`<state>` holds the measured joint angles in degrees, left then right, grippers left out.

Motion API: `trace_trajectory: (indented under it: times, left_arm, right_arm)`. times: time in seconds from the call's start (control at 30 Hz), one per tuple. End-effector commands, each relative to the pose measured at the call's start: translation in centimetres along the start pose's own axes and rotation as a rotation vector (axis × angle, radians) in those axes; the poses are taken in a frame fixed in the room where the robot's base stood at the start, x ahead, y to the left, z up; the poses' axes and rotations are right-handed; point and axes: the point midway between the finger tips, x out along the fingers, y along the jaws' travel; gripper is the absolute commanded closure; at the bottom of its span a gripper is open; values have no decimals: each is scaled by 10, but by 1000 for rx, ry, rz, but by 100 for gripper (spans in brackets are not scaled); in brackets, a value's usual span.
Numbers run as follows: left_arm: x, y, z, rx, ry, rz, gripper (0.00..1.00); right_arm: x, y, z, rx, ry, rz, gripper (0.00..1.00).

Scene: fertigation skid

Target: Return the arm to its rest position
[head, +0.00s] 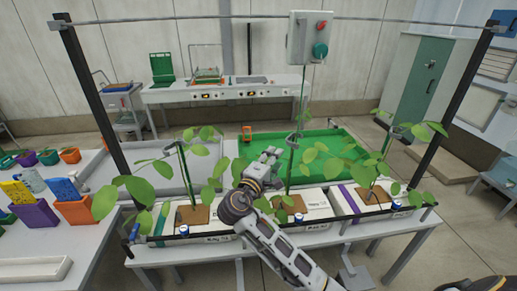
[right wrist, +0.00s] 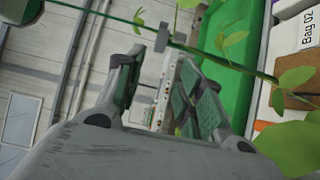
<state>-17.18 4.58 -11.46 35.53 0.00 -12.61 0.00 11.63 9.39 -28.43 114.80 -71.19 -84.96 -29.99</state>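My right arm reaches up from the bottom of the head view, over the front of the planted bags. My right gripper (head: 266,160) is among the leaves, close to the middle plant (head: 288,165) and its string. In the right wrist view the two fingers of the gripper (right wrist: 160,72) stand apart with nothing visible between them. A green stem or string with a grey clip (right wrist: 177,42) crosses just beyond the fingertips. Whether any leaf touches the gripper cannot be told. My left gripper is not in view.
Plants rise from white bags (head: 318,209) on a bench, left and right of my arm. A grey control box (head: 310,38) hangs from the overhead bar (head: 240,18) between dark posts. A green tray (head: 335,143) lies behind. Colourful pots (head: 75,208) stand at left.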

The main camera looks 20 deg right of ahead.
Motion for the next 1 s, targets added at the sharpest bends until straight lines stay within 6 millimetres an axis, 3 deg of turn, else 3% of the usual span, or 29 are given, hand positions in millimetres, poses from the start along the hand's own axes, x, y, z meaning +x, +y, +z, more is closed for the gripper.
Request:
trace_trajectory:
  times: [0.23, 0.37, 0.67, 1.0]
  left_arm:
    - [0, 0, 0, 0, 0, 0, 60]
    - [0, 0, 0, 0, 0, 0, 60]
    - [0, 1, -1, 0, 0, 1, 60]
    - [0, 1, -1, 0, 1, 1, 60]
  right_arm:
    - [0, -5, 2, 5, 2, -15, 62]
    - [-1, -21, 7, 25, 10, -70, 62]
    - [-15, -95, 34, 134, 36, -339, 62]
    - [-55, -176, 72, 287, 21, -681, 62]
